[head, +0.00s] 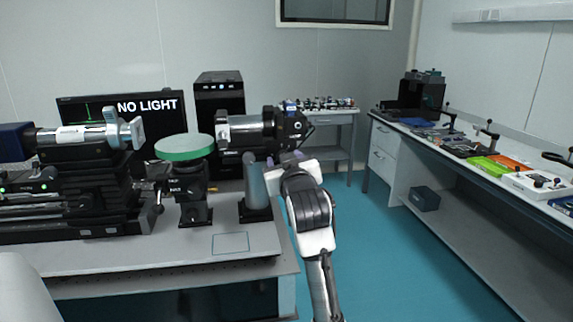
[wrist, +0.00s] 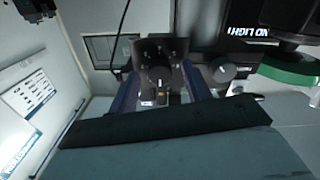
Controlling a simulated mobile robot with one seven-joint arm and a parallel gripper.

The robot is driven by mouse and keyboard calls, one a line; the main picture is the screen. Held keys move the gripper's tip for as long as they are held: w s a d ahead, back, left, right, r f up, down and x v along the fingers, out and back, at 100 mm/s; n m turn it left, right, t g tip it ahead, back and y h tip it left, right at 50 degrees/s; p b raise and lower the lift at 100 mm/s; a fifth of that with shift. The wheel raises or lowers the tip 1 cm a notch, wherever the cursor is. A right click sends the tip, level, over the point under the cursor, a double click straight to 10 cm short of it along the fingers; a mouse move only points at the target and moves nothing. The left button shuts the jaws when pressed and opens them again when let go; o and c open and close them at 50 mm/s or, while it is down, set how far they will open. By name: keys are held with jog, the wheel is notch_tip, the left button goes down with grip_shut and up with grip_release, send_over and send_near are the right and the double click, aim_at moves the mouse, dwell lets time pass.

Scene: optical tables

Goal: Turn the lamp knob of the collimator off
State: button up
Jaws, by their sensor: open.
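The collimator (head: 245,133) is a dark horizontal barrel on a grey post at the right end of the optical table. Its black lamp end (head: 292,124) faces right. My gripper (head: 289,158) is just below and in front of that end. In the wrist view, my open gripper (wrist: 158,80) has a bluish finger on each side of a black end plate. A small dark knob-like part (wrist: 160,74) shows between the fingers; contact cannot be told. Its setting is too dark to read. The monitor (head: 150,106) reads "NO LIGHT".
A green-topped round stage (head: 185,148) stands left of the collimator, beside a long black instrument (head: 80,190). A dark round part (wrist: 222,70) sits right of my fingers in the wrist view. A side bench (head: 465,165) holds several tools. The blue floor (head: 390,260) is clear.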

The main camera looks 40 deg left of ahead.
jog(key=b+v, duration=0.2)
jog(key=v, duration=1.2)
jog(key=shift+b, duration=0.35)
jog(key=shift+a, duration=0.1)
